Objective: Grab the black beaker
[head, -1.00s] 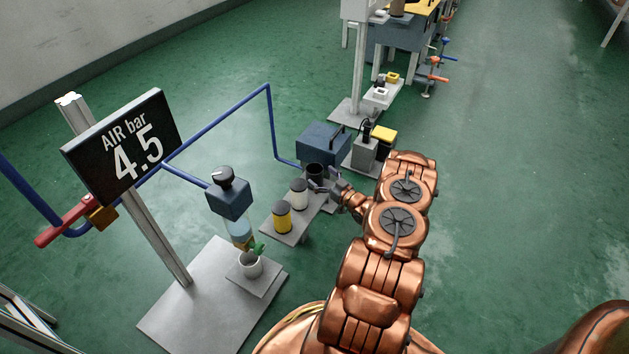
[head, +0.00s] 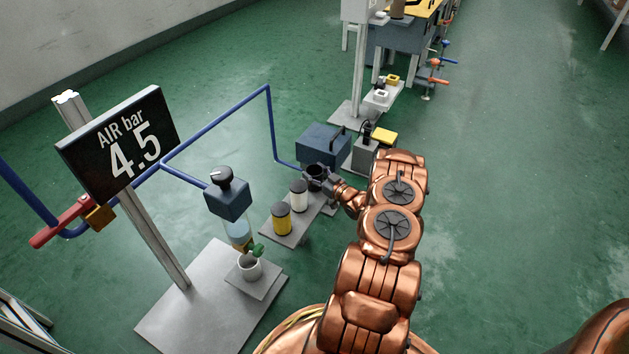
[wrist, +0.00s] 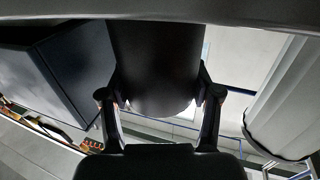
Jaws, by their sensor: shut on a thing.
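The black beaker (head: 316,176) stands at the far end of a small grey shelf in the head view, beyond the white and yellow ones. My gripper (head: 322,182) reaches it from the right and is shut on it. In the wrist view the beaker (wrist: 157,65) fills the middle, dark and round-sided. The gripper's fingers (wrist: 160,103) lie along both its sides. Whether the beaker's base touches the shelf is hidden.
A white beaker (head: 299,196) and a yellow beaker (head: 281,219) stand on the shelf (head: 296,236). A blue box (head: 322,145) is close behind the black beaker. A blue-topped dispenser (head: 228,200) over a white cup (head: 249,267) stands nearer. Open green floor lies to the right.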

